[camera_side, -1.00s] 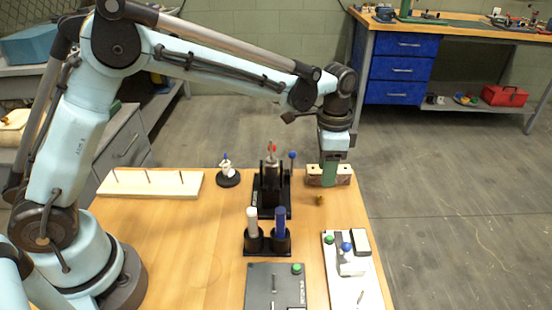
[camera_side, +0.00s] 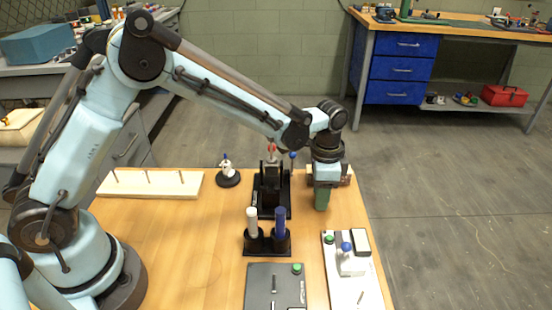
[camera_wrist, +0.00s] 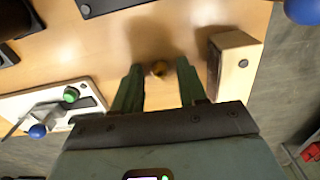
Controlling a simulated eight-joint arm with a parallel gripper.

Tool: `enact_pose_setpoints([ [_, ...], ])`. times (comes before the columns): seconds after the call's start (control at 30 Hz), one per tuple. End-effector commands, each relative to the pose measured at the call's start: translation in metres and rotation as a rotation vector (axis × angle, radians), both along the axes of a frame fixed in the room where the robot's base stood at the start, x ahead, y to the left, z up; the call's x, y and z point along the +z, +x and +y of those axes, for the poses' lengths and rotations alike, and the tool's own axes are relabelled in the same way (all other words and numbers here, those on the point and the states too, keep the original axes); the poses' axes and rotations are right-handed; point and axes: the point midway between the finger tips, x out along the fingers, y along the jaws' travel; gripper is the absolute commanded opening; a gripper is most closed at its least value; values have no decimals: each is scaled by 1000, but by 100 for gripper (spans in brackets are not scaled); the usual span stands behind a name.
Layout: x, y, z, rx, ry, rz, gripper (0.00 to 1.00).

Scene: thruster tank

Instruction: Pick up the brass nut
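The brass nut (camera_wrist: 158,68) lies on the wooden table in the wrist view, small and slightly blurred. It sits between the tips of the two green fingers of my gripper (camera_wrist: 159,72), with a gap on each side. My gripper is open and empty. In the side view my gripper (camera_side: 321,207) points straight down, low over the right part of the table, and hides the nut.
A wooden block (camera_wrist: 235,65) stands close to the right finger in the wrist view. A white board (camera_side: 343,285) with green and blue knobs lies nearer the front right. A black holder (camera_side: 266,243) with white and blue cylinders stands to the left.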

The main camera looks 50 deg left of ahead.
Motion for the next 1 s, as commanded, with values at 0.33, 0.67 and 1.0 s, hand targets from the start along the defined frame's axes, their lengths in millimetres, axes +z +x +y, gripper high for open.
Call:
enact_pose_setpoints([
  [0.33, 0, 0, 0, 0, 0, 0, 0],
  [0.67, 4, 0, 0, 0, 0, 0, 0],
  [1.0, 48, -7, -8, -4, 0, 0, 0],
])
